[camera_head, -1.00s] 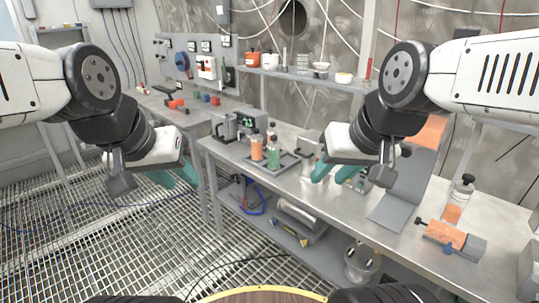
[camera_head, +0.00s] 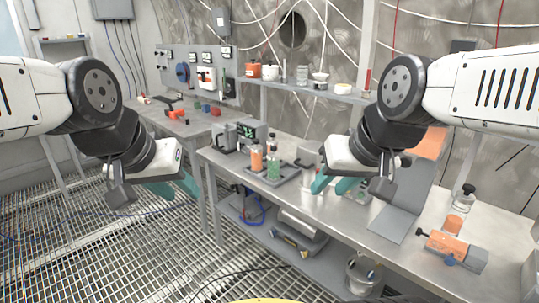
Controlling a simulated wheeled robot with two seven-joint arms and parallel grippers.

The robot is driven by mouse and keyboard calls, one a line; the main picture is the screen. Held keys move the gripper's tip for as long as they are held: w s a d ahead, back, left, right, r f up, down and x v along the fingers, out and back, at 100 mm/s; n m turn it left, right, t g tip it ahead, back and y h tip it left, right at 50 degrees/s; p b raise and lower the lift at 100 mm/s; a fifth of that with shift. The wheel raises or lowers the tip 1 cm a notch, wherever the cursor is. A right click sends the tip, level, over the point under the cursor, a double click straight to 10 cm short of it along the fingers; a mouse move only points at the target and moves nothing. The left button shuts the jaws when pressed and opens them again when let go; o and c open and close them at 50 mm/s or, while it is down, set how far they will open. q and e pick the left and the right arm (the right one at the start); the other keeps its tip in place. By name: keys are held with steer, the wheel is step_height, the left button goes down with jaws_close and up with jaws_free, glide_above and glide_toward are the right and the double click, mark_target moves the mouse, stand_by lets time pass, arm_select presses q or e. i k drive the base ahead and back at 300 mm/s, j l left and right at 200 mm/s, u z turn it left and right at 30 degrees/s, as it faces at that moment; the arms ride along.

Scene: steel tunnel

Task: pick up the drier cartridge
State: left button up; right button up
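I cannot tell for certain which thing is the drier cartridge. An orange-filled cylinder (camera_head: 257,159) stands upright in a grey tray (camera_head: 293,173) on the steel bench, next to a green-filled bottle (camera_head: 274,170). My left gripper (camera_head: 176,187) has teal fingers spread apart. It is empty, over the floor grating to the left of the bench. My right gripper (camera_head: 332,185) also has its teal fingers apart. It shows in front of the bench, to the right of the tray, with nothing visible between its fingers.
A grey instrument (camera_head: 238,137) stands behind the tray. An orange and grey clamp-like device (camera_head: 452,250) and a dark-capped bottle (camera_head: 463,198) are at the bench's right. A lower shelf holds a metal cylinder (camera_head: 303,229).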

mark_target(256, 150)
steer(key=i+j, duration=0.15)
steer(key=i, duration=0.3)
steer(key=i+j+u, duration=0.1)
steer(key=i, duration=0.4)
steer(key=i+j, duration=0.2)
steer(key=i, duration=0.3)
steer(key=j+u, duration=0.05)
